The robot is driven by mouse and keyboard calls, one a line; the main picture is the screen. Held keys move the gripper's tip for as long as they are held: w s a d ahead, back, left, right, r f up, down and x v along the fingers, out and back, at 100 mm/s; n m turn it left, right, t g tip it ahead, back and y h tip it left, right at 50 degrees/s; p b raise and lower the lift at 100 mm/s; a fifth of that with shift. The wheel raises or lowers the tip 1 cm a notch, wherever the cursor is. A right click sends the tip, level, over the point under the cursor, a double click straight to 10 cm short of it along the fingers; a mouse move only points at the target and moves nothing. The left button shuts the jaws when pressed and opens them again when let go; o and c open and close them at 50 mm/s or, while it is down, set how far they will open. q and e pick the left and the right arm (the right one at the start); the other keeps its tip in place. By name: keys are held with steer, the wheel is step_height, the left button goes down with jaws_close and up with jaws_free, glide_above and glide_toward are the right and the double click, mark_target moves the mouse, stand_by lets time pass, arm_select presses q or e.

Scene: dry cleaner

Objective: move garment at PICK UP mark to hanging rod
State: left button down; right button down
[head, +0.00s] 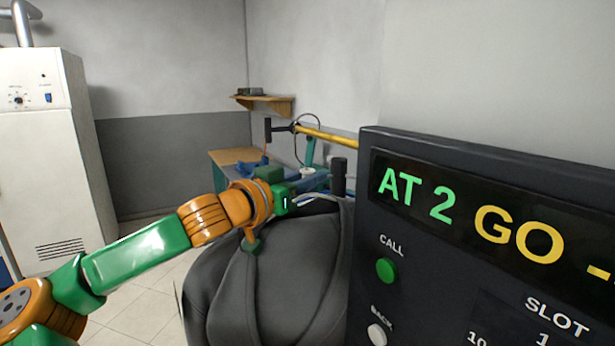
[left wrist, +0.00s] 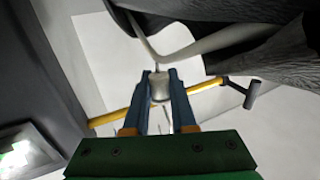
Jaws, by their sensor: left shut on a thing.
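A dark grey garment (head: 265,285) hangs on a pale hanger (head: 322,196) beside the dark control panel. My left gripper (head: 297,201) is at the top of the hanger. In the left wrist view, its blue fingers (left wrist: 161,88) are shut on the hanger's metal neck, with the pale hanger arm (left wrist: 165,52) and grey cloth (left wrist: 225,18) beyond. The yellow hanging rod (head: 328,137) with a black end piece is farther back; it also shows behind the fingers in the wrist view (left wrist: 208,84). The PICK UP mark and my right gripper are not seen.
A dark control panel (head: 430,160) reading "AT 2 GO" with CALL and BACK buttons stands close at the right. A wooden-topped bench (head: 232,157) is in the back corner under a small shelf (head: 268,100). A white cabinet (head: 50,150) stands left. Tiled floor between is clear.

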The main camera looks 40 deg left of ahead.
arm_select(q)
steer(key=shift+s+r, duration=0.1)
steer(key=shift+r, duration=0.05)
steer(key=shift+w+d+p, duration=0.1)
steer(key=shift+w+p, duration=0.3)
steer(key=shift+p, duration=0.05)
steer(key=shift+w+d, duration=0.3)
steer(key=shift+w, duration=0.2)
steer(key=shift+w+f, duration=0.2)
steer(key=shift+w+d+b, duration=0.2)
steer(key=shift+w+b, duration=0.2)
steer(key=shift+w+d+b, duration=0.25)
steer(key=shift+w+b, duration=0.1)
steer(key=shift+w, duration=0.2)
steer(key=shift+w+d+b, duration=0.25)
steer(key=shift+w+b, duration=0.05)
steer(key=shift+w, duration=0.2)
steer(key=shift+w+d+r, duration=0.1)
steer(key=shift+w+d, duration=0.05)
steer(key=shift+w, duration=0.15)
